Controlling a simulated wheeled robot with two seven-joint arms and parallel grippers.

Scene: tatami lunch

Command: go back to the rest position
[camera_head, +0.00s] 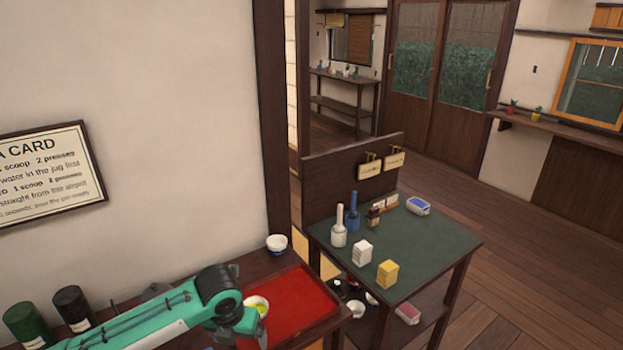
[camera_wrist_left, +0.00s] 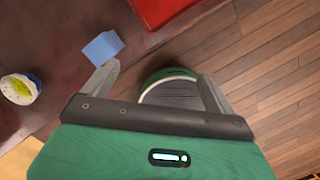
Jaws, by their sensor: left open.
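My left gripper (camera_wrist_left: 160,85) is open in the left wrist view, its two grey fingers spread with nothing held between them. In the head view my teal left arm comes in from the lower left over the dark counter; its fingers cannot be made out there. A small blue block (camera_wrist_left: 103,46) lies on the counter just beyond the left-hand finger in the wrist view, outside the jaws. My right gripper is in neither view.
A green-topped table (camera_head: 440,240) with bottles and boxes stands right. Wooden floor (camera_head: 545,260) is open beyond.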

